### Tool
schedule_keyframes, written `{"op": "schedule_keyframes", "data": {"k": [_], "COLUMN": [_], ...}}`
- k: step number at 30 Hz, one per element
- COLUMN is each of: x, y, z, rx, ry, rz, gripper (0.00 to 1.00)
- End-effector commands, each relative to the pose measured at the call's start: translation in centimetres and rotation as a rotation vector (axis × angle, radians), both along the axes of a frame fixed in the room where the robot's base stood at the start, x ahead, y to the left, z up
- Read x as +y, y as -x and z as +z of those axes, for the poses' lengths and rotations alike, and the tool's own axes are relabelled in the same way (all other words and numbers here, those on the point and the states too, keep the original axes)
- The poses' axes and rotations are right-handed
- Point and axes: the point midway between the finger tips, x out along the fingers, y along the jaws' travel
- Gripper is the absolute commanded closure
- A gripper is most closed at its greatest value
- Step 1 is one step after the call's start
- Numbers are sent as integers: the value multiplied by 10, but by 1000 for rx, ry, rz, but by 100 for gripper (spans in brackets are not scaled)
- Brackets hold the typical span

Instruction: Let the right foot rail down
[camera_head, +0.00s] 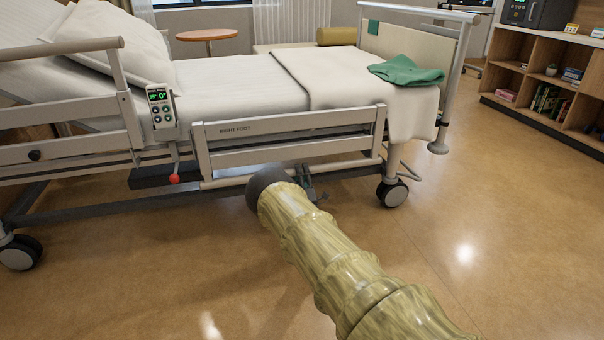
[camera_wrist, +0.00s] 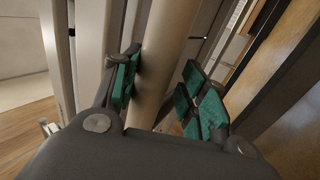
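The right foot rail (camera_head: 285,128) is a pale panel labelled "RIGHT FOOT" on the near side of the bed. Its top is near mattress level, lower than the head-end rail's top. A pale lower bar (camera_head: 235,178) runs beneath it. A red-knobbed lever (camera_head: 174,178) hangs near its left end. My gripper (camera_head: 312,190) is low under the rail, partly hidden by my arm. In the wrist view, my gripper (camera_wrist: 160,92) has its teal-padded fingers apart. A beige round bar (camera_wrist: 160,60) shows in the gap, close to the left finger; a gap shows before the right finger. I cannot tell whether they touch.
The head-end rail (camera_head: 70,130) and a bedside control panel (camera_head: 161,108) are at left. A bed wheel (camera_head: 392,192) stands right of my gripper. A green cloth (camera_head: 405,72) lies on the bed. A bookshelf (camera_head: 550,75) is at far right. The front floor is clear.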

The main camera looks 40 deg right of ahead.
Motion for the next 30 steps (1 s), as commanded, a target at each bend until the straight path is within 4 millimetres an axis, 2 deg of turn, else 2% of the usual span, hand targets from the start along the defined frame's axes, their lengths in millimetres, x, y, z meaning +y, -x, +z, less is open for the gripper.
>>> {"op": "schedule_keyframes", "data": {"k": [1, 13, 17, 30], "x": [3, 1, 3, 25], "y": [-1, 1, 8, 65], "z": [-5, -4, -8, -47], "rx": [6, 2, 4, 3], "ry": [-3, -2, -3, -2], "rz": [4, 0, -2, 1], "gripper": [51, 49, 49, 49]}}
